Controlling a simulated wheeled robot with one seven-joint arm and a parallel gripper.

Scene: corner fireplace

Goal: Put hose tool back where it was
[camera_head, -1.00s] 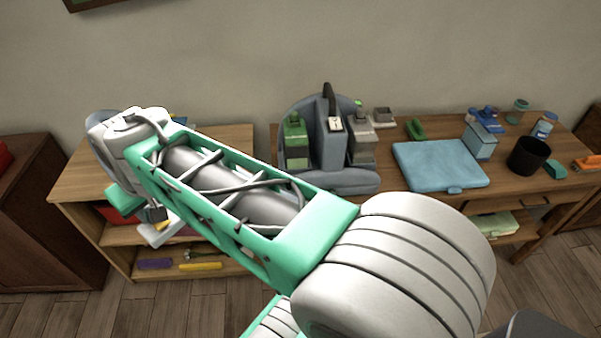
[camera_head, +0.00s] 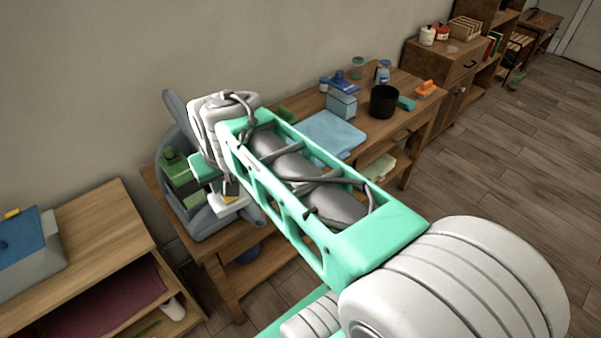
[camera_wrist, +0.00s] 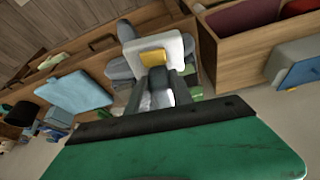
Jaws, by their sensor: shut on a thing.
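My gripper (camera_head: 222,190) is shut on a white piece with a yellow patch (camera_head: 231,205), apparently the hose tool. In the wrist view the two grey fingers of my gripper (camera_wrist: 162,88) reach to the hose tool (camera_wrist: 188,44), held clear of the surfaces. The grey machine (camera_head: 198,225) stands on the left end of the wooden table, behind my gripper. It has a tall dark upright part and green blocks (camera_head: 178,172). My arm hides much of it, and I cannot tell whether the tool touches it.
On the same table (camera_head: 415,120) are a light blue flat case (camera_head: 328,135), a blue-grey box (camera_head: 342,104) and a black cup (camera_head: 384,101). A lower wooden shelf unit (camera_head: 110,225) with a grey and blue box (camera_head: 28,245) stands at left, across a gap.

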